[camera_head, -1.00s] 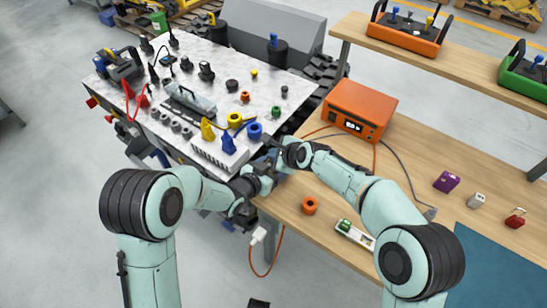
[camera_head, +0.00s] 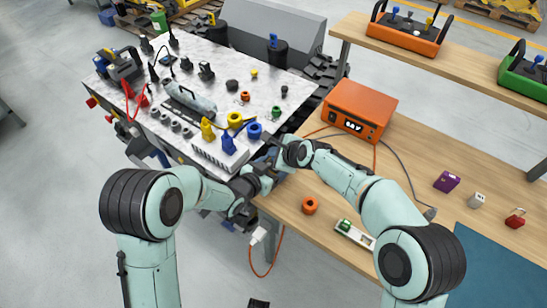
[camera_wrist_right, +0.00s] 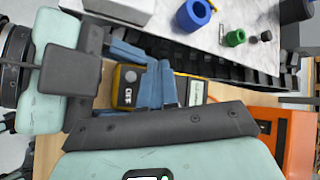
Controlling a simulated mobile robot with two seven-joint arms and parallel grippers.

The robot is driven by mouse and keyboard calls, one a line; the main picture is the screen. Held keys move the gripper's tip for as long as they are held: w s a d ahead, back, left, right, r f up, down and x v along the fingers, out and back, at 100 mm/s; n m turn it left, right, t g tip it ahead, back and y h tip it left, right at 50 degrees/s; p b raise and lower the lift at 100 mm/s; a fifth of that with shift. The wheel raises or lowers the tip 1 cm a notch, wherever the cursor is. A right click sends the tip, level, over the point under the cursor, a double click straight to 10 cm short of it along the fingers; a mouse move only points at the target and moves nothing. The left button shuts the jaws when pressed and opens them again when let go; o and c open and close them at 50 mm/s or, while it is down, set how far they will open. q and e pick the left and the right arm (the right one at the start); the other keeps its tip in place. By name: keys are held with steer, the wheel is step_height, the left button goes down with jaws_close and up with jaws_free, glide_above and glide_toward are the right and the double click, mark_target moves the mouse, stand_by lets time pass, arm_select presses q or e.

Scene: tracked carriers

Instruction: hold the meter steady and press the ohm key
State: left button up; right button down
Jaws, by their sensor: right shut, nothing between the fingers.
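The meter (camera_wrist_right: 127,88), black and yellow with a small display, shows in the right wrist view; its middle is covered by my right fingers. In the head view my arms hide it. My left gripper (camera_wrist_right: 118,78) has blue fingers along both sides of the meter's left end and appears shut on it; in the head view it is mostly hidden (camera_head: 263,172). My right gripper (camera_head: 278,160) is shut and empty, its blue fingers (camera_wrist_right: 161,86) together over the meter's face. Whether the tips touch a key, and the ohm key itself, I cannot make out.
An orange instrument box (camera_head: 360,108) with a lit display stands on the wooden bench (camera_head: 440,150), cables beside it. An orange ring (camera_head: 310,205) and a green-and-white block (camera_head: 354,233) lie near its front edge. A tracked carrier (camera_head: 215,70) with a crowded top stands left.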

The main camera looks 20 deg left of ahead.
arm_select(q)
steer(key=shift+d, duration=0.1)
arm_select(e)
steer(key=shift+r, duration=0.25)
steer(key=shift+r, duration=0.1)
step_height(320, 180, up, 5)
steer(key=shift+f, duration=0.1)
stand_by(0.4)
stand_by(0.3)
arm_select(q)
steer(key=o, duration=1.4)
